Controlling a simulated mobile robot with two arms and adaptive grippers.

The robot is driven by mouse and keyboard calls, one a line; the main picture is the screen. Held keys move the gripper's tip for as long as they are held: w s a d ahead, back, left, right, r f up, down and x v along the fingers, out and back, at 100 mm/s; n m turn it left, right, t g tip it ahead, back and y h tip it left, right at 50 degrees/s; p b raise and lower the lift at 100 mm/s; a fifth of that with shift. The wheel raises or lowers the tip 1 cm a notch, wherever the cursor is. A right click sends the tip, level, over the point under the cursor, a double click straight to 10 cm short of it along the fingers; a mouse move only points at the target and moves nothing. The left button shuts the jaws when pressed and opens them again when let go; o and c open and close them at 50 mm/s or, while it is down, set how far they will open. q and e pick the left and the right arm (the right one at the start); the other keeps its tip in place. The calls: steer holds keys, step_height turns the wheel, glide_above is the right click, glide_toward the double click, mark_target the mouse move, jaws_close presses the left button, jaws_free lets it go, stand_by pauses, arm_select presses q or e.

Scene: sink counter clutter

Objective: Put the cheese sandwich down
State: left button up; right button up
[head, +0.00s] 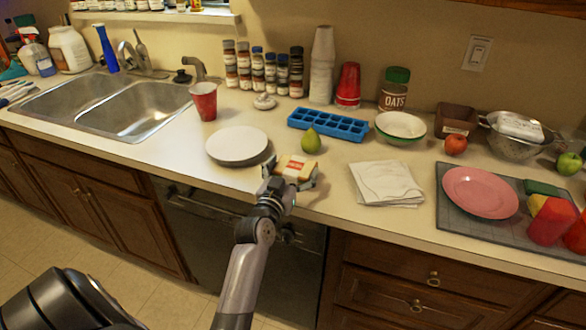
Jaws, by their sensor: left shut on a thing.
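The cheese sandwich (296,167) is a pale bread square with a red and white mark on top, in the middle of the head view. My left gripper (291,181) is shut on it, with a finger on each side, at the counter's front edge. The sandwich is just in front of a green pear (311,141) and right of a white plate (238,145). I cannot tell whether its underside touches the counter. My right gripper is not in view.
A blue ice tray (328,124) lies behind the pear. White napkins (386,183) lie to the right, then a grey mat (455,213) with a pink plate (480,192). A red cup (204,101) stands left, near the sink (118,104). Counter between sandwich and napkins is bare.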

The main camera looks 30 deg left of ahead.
arm_select(q)
steer(key=o, duration=1.1)
steer(key=shift+f, duration=0.15)
steer(key=shift+c, duration=0.2)
steer(key=shift+s+f+b, duration=0.1)
steer(key=shift+f+b, duration=0.05)
steer(key=shift+b, duration=0.35)
steer(key=b+v, duration=0.2)
steer(key=v, duration=1.5)
steer(key=shift+b, duration=0.3)
steer(key=shift+s, duration=0.1)
